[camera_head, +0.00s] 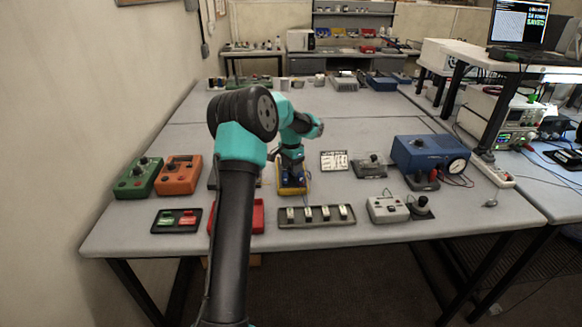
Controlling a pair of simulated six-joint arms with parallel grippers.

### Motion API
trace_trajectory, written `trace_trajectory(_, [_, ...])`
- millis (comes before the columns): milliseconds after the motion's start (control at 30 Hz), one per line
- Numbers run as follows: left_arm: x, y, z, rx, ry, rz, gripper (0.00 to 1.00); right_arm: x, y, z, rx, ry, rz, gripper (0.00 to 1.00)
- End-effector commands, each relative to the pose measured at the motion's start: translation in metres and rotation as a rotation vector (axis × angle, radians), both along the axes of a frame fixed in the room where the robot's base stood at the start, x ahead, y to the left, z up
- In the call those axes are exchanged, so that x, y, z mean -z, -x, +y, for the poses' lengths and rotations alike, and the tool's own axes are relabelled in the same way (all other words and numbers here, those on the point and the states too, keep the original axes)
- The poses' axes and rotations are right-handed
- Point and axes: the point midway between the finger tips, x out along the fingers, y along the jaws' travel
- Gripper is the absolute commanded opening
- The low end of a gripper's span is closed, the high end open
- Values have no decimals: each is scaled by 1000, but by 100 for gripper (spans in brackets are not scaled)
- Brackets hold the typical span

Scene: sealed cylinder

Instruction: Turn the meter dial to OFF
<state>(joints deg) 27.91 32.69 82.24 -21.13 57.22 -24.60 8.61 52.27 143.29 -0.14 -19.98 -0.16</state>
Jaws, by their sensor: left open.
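A yellow-edged, dark blue meter (291,190) lies near the middle of the front table, and its face and dial are mostly hidden by my left wrist and gripper. My left arm rises from the bottom of the picture, bends at a large black elbow and reaches forward. My left gripper (291,172) points down at the meter, open; whether its fingers touch the dial I cannot tell. The dial's setting does not show. My right gripper is not in view.
Green (138,177) and orange (179,174) boxes with knobs stand at the left. A red tray (257,217) and a grey strip with several switches (317,215) lie in front. A grey box (387,209) and blue unit (430,153) stand right. The table behind is mostly clear.

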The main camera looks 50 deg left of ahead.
Motion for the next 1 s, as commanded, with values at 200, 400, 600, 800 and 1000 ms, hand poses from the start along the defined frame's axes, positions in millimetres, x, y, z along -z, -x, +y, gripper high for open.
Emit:
trace_trajectory(200, [1,0,0,0,0,0,59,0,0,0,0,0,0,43])
trace_trajectory(400, [0,0,0,0,0,0,44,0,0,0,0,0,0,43])
trace_trajectory(600, [0,0,0,0,0,0,24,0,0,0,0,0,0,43])
trace_trajectory(800, [0,0,0,0,0,0,10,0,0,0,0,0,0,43])
trace_trajectory(1000, [0,0,0,-14,0,0,10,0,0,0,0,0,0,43])
